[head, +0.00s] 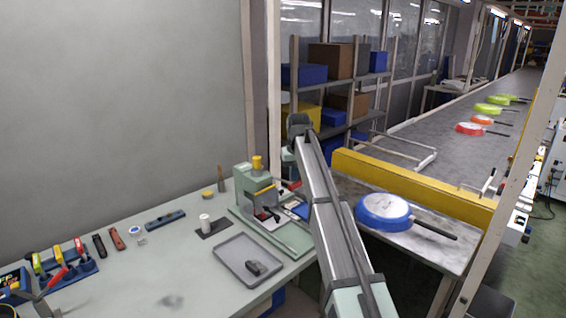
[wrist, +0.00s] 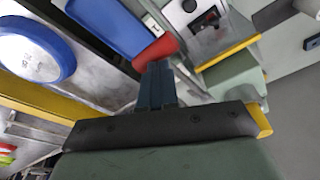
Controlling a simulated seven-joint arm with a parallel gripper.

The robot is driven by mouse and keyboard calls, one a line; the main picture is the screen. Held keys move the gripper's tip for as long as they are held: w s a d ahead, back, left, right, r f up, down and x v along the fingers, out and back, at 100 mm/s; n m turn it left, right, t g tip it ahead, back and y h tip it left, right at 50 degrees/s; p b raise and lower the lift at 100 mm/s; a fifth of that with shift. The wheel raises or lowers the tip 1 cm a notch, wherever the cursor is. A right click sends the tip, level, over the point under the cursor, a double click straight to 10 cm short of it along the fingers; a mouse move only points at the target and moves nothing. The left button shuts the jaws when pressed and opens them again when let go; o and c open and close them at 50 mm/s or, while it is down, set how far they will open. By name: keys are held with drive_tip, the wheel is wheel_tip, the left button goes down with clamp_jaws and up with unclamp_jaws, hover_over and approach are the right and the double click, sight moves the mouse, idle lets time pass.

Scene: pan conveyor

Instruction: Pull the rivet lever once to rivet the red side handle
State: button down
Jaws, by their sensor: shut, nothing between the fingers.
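The pale green rivet press (head: 243,184) with a yellow top knob stands at the bench's right end; green, yellow-edged parts also show in the wrist view (wrist: 228,75). A red rounded grip (wrist: 156,51) lies right at the tips of my gripper (wrist: 157,70). Its red end also shows beside the press in the head view (head: 293,185). I cannot tell if this is the lever's grip or the side handle. My gripper's dark fingers are shut with nothing between them; whether they touch the red grip is unclear. In the head view my arm hides the fingers.
A blue pan (head: 383,207) with a dark handle sits on the metal table to the right; it also shows in the wrist view (wrist: 35,50). A grey tray (head: 232,253) holds a dark part. A yellow rail (head: 415,186) edges the conveyor, which carries several pans.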

drive_tip(key=shift+s+d+f, duration=0.2)
drive_tip(key=shift+f, duration=0.4)
drive_tip(key=shift+s+d+f, duration=0.15)
drive_tip(key=shift+f, duration=0.95)
drive_tip(key=shift+w+a+r+v, duration=0.1)
drive_tip(key=shift+w+v, duration=0.2)
drive_tip(key=shift+v, duration=1.25)
drive_tip(key=shift+w+a+r+v, duration=0.1)
drive_tip(key=shift+w+v, duration=0.25)
drive_tip(key=shift+v, duration=1.2)
drive_tip(key=shift+w+a+v, duration=0.1)
drive_tip(key=shift+w+v, duration=0.2)
drive_tip(key=shift+v, duration=1.25)
drive_tip(key=w+v, duration=0.2)
drive_tip(key=v, duration=0.8)
drive_tip(key=shift+s+r, duration=0.25)
drive_tip(key=shift+r, duration=0.15)
drive_tip(key=shift+d, duration=0.1)
